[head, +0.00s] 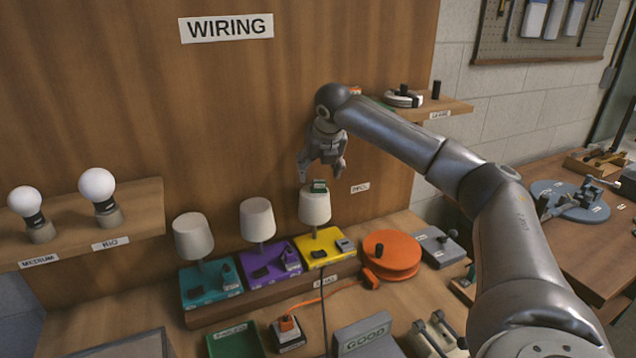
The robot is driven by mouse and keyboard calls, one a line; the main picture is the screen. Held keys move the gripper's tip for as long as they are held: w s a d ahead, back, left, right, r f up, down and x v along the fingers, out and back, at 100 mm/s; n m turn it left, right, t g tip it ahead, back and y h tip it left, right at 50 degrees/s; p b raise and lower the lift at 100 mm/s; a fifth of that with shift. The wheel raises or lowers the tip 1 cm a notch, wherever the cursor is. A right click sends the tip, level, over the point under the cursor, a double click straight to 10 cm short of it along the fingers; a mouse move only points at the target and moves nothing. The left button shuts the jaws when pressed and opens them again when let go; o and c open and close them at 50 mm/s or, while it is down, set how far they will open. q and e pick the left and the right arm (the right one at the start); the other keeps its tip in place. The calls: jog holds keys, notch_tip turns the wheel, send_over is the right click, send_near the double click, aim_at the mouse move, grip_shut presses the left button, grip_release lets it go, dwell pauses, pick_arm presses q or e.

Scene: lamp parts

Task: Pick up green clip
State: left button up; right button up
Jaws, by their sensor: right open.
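A small green clip (319,186) sits on top of the white lampshade (314,207) of the lamp on the yellow base (325,247). My right gripper (321,172) is just above the clip, pointing down. Its fingers are spread apart, and nothing shows between them. I cannot tell whether the fingertips reach down beside the clip. My left gripper is not in view.
Lamps on teal (203,290) and purple (268,262) bases stand to the left. An orange reel (392,256) lies to the right. A left shelf (140,217) holds two bulbs. The wooden back panel (235,110) is close behind.

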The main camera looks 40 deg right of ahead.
aim_at(318, 181)
jog(key=shift+x, duration=0.85)
jog(key=p+x, duration=0.1)
jog(key=x, duration=0.1)
jog(key=p+x, duration=0.1)
jog(key=x, duration=0.1)
jog(key=shift+d+p, duration=0.3)
jog(key=shift+d, duration=0.1)
jog(key=shift+w+d+f, duration=0.15)
jog(key=shift+w+f, duration=0.15)
jog(key=shift+f, duration=0.2)
jog(key=c, duration=0.9)
jog(key=shift+r, duration=0.1)
